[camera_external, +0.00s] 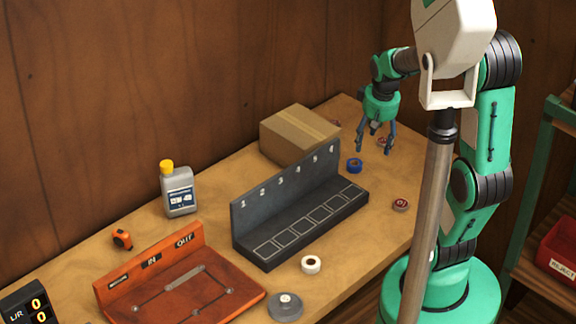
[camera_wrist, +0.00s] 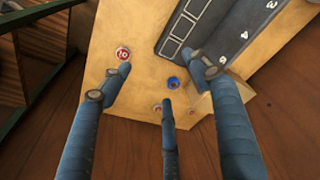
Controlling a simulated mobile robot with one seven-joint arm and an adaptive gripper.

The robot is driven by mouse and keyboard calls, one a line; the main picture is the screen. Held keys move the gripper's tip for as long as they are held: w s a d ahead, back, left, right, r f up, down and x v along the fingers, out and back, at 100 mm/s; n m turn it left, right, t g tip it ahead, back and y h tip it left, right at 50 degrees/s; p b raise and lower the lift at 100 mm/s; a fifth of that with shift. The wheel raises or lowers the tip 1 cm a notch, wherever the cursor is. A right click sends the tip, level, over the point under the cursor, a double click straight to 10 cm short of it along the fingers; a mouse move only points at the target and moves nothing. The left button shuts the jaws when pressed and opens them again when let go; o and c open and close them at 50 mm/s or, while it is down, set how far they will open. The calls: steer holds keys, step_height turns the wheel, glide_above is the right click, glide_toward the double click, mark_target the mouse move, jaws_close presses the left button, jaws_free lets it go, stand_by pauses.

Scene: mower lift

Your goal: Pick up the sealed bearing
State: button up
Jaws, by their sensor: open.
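Several small round parts lie on the wooden workbench (camera_external: 225,240); I cannot tell for sure which is the sealed bearing. A blue ring (camera_external: 354,165) lies by the far end of the black numbered rack; the wrist view shows it too (camera_wrist: 173,83). A red-faced disc (camera_external: 401,204) lies near the bench's right edge and shows marked "10" in the wrist view (camera_wrist: 123,54). A white ring (camera_external: 311,264) lies before the rack. My gripper (camera_external: 375,149) is open and empty above the far end of the bench, its fingers (camera_wrist: 155,88) spread around the view of the blue ring.
The black rack (camera_external: 300,220) and a cardboard box (camera_external: 298,136) stand left of my gripper. Other red discs (camera_external: 382,141) lie near the far end. A grey round part (camera_external: 285,305), an orange IN/OUT tray (camera_external: 150,300) and a grey bottle (camera_external: 178,192) are farther left.

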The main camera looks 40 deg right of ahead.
steer(key=d+f+m+g, duration=0.1)
steer(key=d+f, duration=0.7)
steer(key=m+g+y+p, duration=0.1)
steer(key=m, duration=0.1)
glide_above(401, 203)
step_height(401, 203, down, 7)
steer(key=shift+s, duration=0.15)
steer(key=shift+f+b, duration=0.65)
steer(key=shift+f, duration=3.6)
steer(key=shift+f+b, duration=0.5)
steer(key=shift+f, duration=2.1)
